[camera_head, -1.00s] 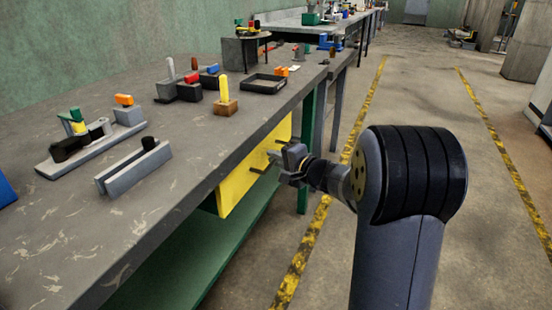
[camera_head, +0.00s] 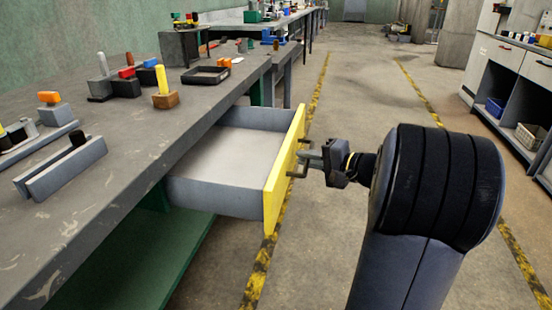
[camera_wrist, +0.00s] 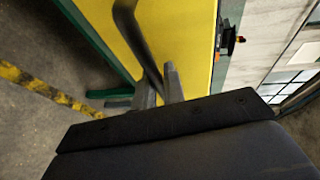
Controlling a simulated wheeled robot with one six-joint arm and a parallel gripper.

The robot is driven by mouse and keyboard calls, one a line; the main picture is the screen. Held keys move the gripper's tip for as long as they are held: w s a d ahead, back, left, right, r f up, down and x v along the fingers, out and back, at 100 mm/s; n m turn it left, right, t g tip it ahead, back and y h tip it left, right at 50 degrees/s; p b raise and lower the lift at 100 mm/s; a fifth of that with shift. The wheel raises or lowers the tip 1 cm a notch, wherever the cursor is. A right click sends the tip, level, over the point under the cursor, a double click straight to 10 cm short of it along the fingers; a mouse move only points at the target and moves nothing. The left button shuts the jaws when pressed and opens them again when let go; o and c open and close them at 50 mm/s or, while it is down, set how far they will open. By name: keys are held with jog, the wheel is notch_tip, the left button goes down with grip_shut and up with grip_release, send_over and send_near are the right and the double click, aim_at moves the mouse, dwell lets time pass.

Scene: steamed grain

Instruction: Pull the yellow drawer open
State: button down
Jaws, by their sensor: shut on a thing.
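The yellow drawer (camera_head: 286,172) stands pulled out from under the bench top, with its grey inside showing and looking empty. Its yellow front faces right, towards my arm. A dark bar handle (camera_head: 297,172) sticks out from the front. My gripper (camera_head: 311,160) is at the handle and shut on it. In the wrist view the yellow front (camera_wrist: 190,35) fills the upper middle, and the handle (camera_wrist: 140,40) runs down between the fingers of my gripper (camera_wrist: 160,88).
The grey workbench (camera_head: 130,165) holds several small blocks, a black tray (camera_head: 206,75) and a brown block with a yellow peg (camera_head: 165,90). A green lower shelf (camera_head: 150,265) lies beneath. The floor aisle on the right is clear. A white cabinet (camera_head: 508,60) stands at the far right.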

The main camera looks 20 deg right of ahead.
jog(key=s+d, duration=0.1)
jog(key=d, duration=0.1)
jog(key=s+d, duration=0.2)
jog(key=shift+a, duration=0.1)
jog(key=c, duration=1.5)
grip_release()
jog(key=p+v, duration=0.3)
jog(key=v, duration=0.7)
jog(key=shift+s+d, duration=0.25)
jog(key=shift+d, duration=0.05)
jog(key=shift+r, duration=0.1)
jog(key=b+x, duration=0.3)
jog(key=x, duration=0.8)
jog(key=shift+a, duration=0.1)
